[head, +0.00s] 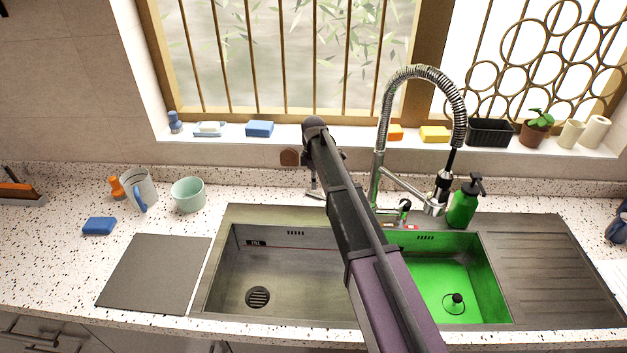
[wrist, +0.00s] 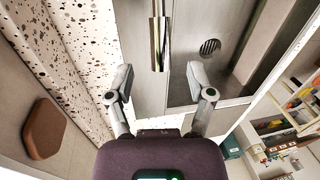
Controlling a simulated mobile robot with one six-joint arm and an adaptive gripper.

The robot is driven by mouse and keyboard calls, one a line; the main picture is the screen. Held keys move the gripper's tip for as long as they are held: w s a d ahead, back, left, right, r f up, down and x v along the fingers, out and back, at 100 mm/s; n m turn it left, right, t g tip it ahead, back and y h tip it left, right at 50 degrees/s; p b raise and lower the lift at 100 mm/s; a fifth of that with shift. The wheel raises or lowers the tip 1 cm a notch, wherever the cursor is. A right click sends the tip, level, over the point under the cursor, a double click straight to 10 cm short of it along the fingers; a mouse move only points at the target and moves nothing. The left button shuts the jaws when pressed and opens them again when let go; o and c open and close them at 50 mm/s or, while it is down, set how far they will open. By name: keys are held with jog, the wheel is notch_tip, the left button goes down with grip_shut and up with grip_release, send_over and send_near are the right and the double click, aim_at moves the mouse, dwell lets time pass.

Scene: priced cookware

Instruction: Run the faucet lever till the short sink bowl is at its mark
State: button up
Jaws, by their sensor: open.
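The sink has a grey left bowl (head: 285,285) with a drain and a green right bowl (head: 480,270) with a dark plug or knob on its floor. I cannot tell which is the short one, and I see no clear water level. The tall spring-neck faucet (head: 378,165) stands behind the bowls; a small lever-like part (head: 404,207) shows near its base. My gripper (head: 316,192) is mostly hidden behind my arm, over the sink's back edge. In the wrist view my gripper (wrist: 160,88) is open and empty. A chrome cylinder (wrist: 160,45) lies ahead, between the finger lines, not gripped.
A green soap bottle (head: 462,205) stands right of the faucet. A mint cup (head: 188,195), a mug (head: 140,190) and a blue sponge (head: 99,226) are on the left counter. Sponges and a plant (head: 537,127) line the sill. The drainboard (head: 550,265) is bare.

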aim_at(314, 195)
jog(key=shift+s+f+b, duration=0.2)
jog(key=shift+f+b, duration=0.65)
jog(key=shift+f, duration=0.1)
jog(key=shift+s+f+b, duration=0.15)
jog(key=shift+f+b, duration=0.65)
jog(key=shift+f, duration=0.15)
jog(key=shift+s+f+b, duration=0.2)
jog(key=shift+f+b, duration=0.65)
jog(key=shift+f, duration=0.1)
grip_shut()
